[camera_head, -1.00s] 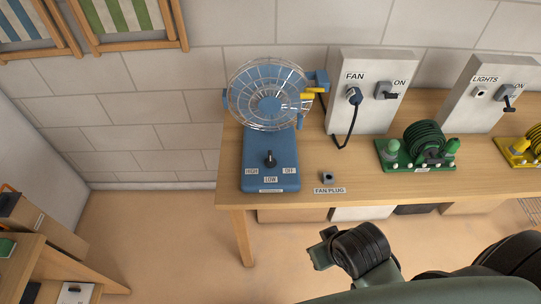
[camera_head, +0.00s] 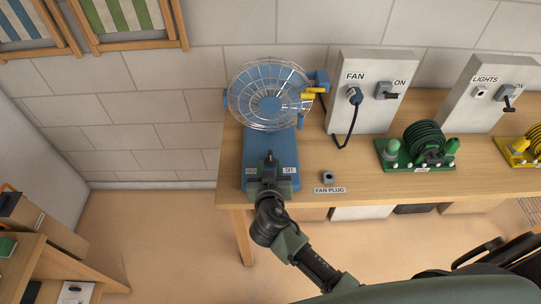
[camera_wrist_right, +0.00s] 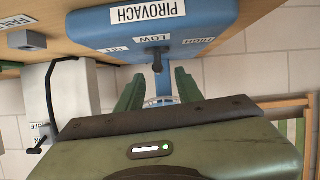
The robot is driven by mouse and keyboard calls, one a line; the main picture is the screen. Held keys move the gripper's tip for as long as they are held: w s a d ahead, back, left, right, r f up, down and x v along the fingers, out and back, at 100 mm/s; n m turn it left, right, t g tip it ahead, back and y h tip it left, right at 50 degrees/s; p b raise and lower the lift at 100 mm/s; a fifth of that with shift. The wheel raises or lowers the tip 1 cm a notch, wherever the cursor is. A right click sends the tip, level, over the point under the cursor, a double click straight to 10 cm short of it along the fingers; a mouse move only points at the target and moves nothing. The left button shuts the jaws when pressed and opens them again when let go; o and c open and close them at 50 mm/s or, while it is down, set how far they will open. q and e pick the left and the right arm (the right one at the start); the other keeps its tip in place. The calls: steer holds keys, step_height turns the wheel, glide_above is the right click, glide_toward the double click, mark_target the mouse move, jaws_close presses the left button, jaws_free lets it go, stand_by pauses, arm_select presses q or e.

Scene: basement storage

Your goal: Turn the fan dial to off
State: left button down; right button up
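The blue fan (camera_head: 268,104) stands at the left end of the wooden workbench. Its blue base (camera_head: 256,148) carries a small dark dial (camera_head: 269,158), which also shows in the right wrist view (camera_wrist_right: 157,59). My right gripper (camera_head: 270,172) is in front of the base at the dial. In the wrist view its two green fingers (camera_wrist_right: 157,82) are apart, with the dial between them and a visible gap on each side. HIGH and OFF labels (camera_head: 289,170) show beside the gripper; it hides LOW in the head view. I cannot tell the dial's exact pointing. My left gripper is not in view.
The FAN switch panel (camera_head: 365,110) stands right of the fan, with its plug inserted. A fan plug socket (camera_head: 328,178), a green cable reel (camera_head: 424,150) and the LIGHTS panel (camera_head: 490,95) are farther right on the workbench (camera_head: 366,180).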

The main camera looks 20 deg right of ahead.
mark_target(270, 160)
steer(key=p+x, duration=0.1)
steer(key=x, duration=0.5)
steer(key=shift+d+f, duration=0.1)
steer(key=shift+d, duration=0.05)
jaws_close()
